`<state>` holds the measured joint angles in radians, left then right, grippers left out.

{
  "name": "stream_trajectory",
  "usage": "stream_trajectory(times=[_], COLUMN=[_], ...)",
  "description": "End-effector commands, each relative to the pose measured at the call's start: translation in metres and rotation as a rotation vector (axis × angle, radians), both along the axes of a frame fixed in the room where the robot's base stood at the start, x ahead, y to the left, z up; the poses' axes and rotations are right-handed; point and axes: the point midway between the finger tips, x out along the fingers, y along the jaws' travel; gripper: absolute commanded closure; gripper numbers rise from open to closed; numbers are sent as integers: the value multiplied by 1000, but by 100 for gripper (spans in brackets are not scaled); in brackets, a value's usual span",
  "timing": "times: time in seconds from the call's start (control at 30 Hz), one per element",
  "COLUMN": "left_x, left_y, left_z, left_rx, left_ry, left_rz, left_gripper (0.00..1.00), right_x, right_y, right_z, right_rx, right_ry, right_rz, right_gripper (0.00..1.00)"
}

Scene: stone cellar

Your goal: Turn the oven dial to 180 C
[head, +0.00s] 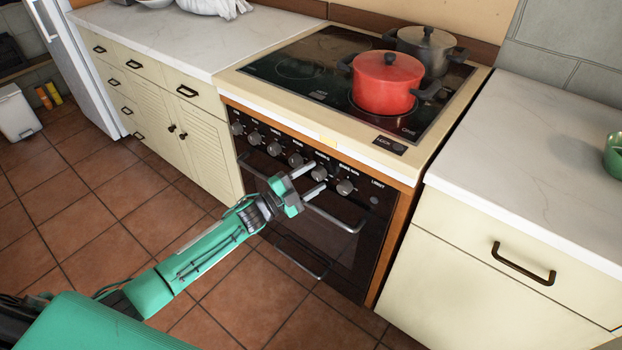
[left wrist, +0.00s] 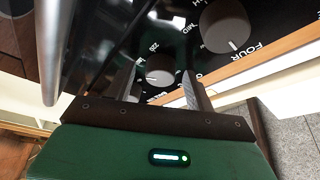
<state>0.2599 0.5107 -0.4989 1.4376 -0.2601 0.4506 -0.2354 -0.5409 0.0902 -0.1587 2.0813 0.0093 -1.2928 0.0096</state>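The oven (head: 310,235) has a dark front panel with a row of several grey knobs. My left gripper (head: 312,178) is in front of the right part of that row, its two fingers pointing at the panel. In the left wrist view, a grey dial (left wrist: 160,70) with small numbers around it, one like 250, sits between the two fingers. The fingers stand open on either side of it, with a gap visible; contact is not clear. The dial's exact setting is too small to read. A bigger-looking knob marked FOUR (left wrist: 225,27) is beside it. My right gripper is not in view.
A red pot (head: 386,85) and a grey pot (head: 428,48) stand on the hob above the panel. The oven door handle (head: 335,220) juts out just below the gripper. Marble-topped counters flank the oven; a green cup (head: 613,157) is at far right.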

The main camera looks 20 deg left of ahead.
Motion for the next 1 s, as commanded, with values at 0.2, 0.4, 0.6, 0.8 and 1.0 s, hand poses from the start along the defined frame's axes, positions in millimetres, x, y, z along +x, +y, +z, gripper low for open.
stream_trajectory(times=[0.2,0.4,0.6,0.8,1.0], left_x=[-4,-27,-60,-87,-101], left_y=[3,22,50,72,84], left_z=[-1,-9,-17,-23,-26], left_rx=[-1,2,1,2,-1], left_ry=[1,3,3,1,1], left_rz=[0,1,1,0,0], left_gripper=[46,46,46,46,46], right_x=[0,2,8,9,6], right_y=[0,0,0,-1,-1], right_z=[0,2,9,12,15], right_rx=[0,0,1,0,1], right_ry=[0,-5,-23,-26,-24], right_rz=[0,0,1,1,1], right_gripper=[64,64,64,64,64])
